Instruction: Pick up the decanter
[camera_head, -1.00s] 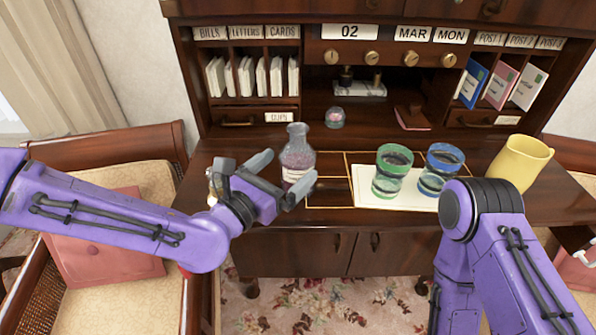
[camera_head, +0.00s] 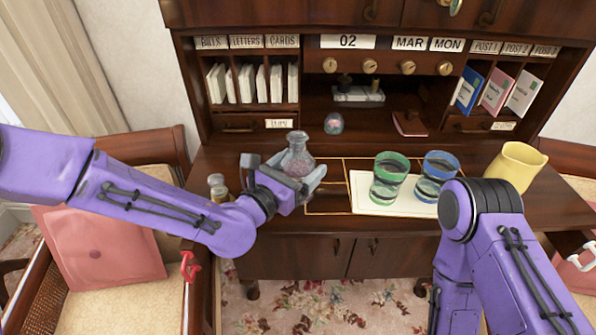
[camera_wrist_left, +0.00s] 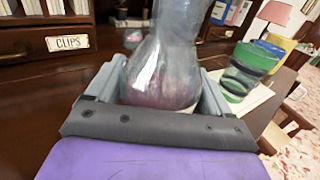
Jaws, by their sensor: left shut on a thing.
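The decanter (camera_head: 298,157) is a clear glass vessel with a narrow neck and a purplish lower part, upright at the left part of the desk. My left gripper (camera_head: 304,181) is shut on its lower body, one finger on each side. In the left wrist view the decanter (camera_wrist_left: 163,72) stands between the two grey fingers, and its base is hidden behind the gripper's dark edge. I cannot tell whether its base touches the desk. My right arm shows at the right, but its gripper is not seen.
A green glass (camera_head: 389,180) and a blue glass (camera_head: 434,177) stand on a white mat (camera_head: 371,204) right of the decanter. A yellow pitcher (camera_head: 515,167) is further right. A small bottle (camera_head: 218,188) stands behind my left forearm. Desk shelves rise behind.

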